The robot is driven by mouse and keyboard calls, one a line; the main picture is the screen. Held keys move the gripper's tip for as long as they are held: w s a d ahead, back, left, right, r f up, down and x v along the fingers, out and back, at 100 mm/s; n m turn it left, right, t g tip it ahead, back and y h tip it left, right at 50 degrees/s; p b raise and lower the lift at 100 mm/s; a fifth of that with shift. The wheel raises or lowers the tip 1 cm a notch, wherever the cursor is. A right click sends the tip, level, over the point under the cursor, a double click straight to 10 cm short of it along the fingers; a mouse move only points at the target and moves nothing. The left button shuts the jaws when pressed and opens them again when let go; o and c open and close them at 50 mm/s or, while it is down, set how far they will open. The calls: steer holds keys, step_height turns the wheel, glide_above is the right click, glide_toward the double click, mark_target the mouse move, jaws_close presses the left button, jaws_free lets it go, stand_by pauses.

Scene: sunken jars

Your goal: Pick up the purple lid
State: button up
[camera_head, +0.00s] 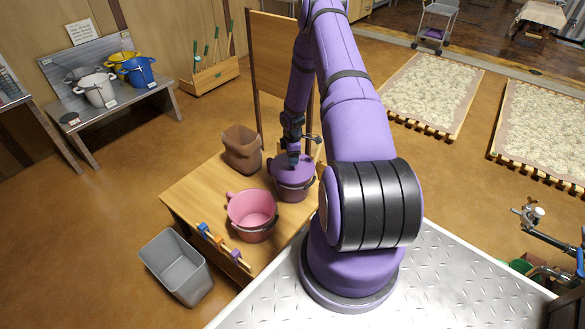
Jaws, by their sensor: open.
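The purple lid (280,172) lies on top of a dark brownish jar (296,193) on the wooden table (188,193). My gripper (293,161) points down over the middle of the lid, at or just above it. Its jaws are open; I cannot tell whether they touch the lid. My own purple arm hides the area to the right of the lid.
A pink pot (251,207) sits in another dark jar to the front left. A brown container (242,150) stands behind it. Small coloured objects (220,243) line the table's front edge. A grey bin (177,268) stands on the floor.

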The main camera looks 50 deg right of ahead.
step_height(320, 180, down, 4)
steer(key=shift+r, duration=0.25)
steer(key=shift+c, duration=0.4)
steer(key=c, duration=0.9)
steer(key=shift+c, duration=0.2)
steer(key=shift+r, duration=0.15)
